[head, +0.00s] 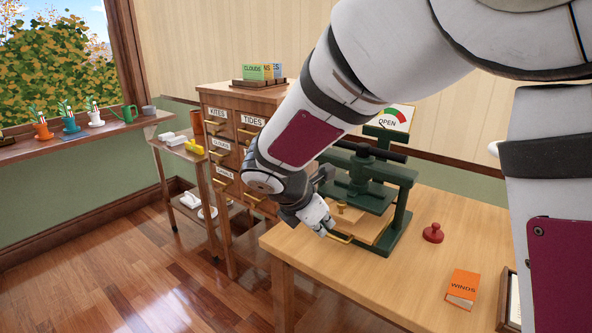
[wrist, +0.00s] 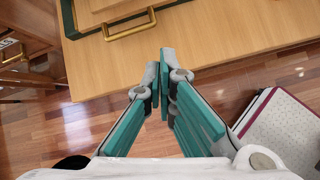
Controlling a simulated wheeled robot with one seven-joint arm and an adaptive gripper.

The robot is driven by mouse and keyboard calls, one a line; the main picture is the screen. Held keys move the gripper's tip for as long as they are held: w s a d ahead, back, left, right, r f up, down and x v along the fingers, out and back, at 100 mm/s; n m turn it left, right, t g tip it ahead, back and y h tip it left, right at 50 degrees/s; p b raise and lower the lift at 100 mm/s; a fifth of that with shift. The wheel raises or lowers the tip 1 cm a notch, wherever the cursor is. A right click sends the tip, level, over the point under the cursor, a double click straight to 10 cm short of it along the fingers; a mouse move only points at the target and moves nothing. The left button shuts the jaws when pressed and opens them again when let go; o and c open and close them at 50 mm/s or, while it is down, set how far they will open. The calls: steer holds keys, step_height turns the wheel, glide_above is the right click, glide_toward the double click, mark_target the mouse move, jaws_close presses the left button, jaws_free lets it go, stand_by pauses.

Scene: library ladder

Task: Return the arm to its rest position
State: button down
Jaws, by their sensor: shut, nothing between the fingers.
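My gripper (head: 325,226) is at the end of my white arm, over the front left edge of the wooden table (head: 440,220), beside the green press (head: 385,190). In the wrist view its teal fingers (wrist: 164,80) are together with nothing between them. A brass handle (wrist: 129,24) on the press's wooden board shows just beyond the fingertips, apart from them in that view. My arm reaches in from the upper right and hides part of the card cabinet and the press.
An orange "WINDS" book (head: 462,287) and a red knobbed piece (head: 433,233) lie on the table. The card cabinet (head: 218,113) stands behind, with a small side table (head: 170,141) left of it. Plants line the window sill (head: 70,145). Open wooden floor (head: 120,270) lies at left.

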steer(key=s+d+r+m+g+y+p, duration=0.1)
steer(key=s+d+r+m+p, duration=0.1)
steer(key=s+d+r+m, duration=0.5)
steer(key=s+d+r+m+g+p, duration=0.1)
steer(key=s+d+r+m+p, duration=0.1)
steer(key=s+d+r+m, duration=0.55)
steer(key=s+r+m+y+p, duration=0.2)
steer(key=s+m, duration=0.3)
steer(key=s, duration=0.4)
steer(key=s+a+r+m+y+p, duration=0.1)
steer(key=s+m, duration=0.4)
steer(key=s, duration=0.5)
steer(key=shift+s+a+r+t+y+p, duration=0.35)
steer(key=shift+r+y+p, duration=0.2)
steer(key=shift+p, duration=0.6)
